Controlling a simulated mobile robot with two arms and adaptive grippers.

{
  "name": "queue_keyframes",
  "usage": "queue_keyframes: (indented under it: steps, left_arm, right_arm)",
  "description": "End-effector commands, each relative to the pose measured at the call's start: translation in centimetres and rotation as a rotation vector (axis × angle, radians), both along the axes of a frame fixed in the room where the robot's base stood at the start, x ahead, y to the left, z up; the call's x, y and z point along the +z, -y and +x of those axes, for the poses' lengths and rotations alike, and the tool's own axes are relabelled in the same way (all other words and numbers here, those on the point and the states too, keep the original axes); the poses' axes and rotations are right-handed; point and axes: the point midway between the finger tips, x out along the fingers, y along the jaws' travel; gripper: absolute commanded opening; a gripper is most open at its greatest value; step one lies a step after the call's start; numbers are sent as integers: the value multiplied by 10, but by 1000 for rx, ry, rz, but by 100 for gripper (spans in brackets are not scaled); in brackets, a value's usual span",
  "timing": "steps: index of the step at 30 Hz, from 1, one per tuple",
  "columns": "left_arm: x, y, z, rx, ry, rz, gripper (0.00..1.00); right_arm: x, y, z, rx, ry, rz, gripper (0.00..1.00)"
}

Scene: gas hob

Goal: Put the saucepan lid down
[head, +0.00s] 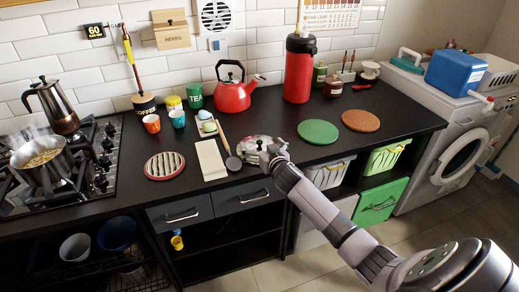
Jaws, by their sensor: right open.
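A steel saucepan (42,163) stands uncovered on the gas hob at the left, with yellowish contents showing. A shiny round lid (250,148) lies on the dark worktop near its front edge, in the middle of the head view. My right gripper (268,152) is at the lid's right side, open. It partly covers the lid, and I cannot tell whether it touches it. My left gripper is not in view.
Green (318,131) and brown (360,120) round mats lie right. A red kettle (233,95) and red flask (299,72) stand behind.

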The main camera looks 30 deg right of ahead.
Motion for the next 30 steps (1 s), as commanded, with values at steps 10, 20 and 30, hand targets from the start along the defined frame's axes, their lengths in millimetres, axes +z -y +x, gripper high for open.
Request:
queue_keyframes:
  steps: [10, 20, 30]
  left_arm:
    - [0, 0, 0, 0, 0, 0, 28]
    - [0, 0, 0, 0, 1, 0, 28]
    - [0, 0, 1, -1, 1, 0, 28]
  right_arm:
    - [0, 0, 0, 0, 0, 0, 87]
    - [0, 0, 0, 0, -1, 0, 65]
    - [-1, 0, -1, -1, -2, -1, 42]
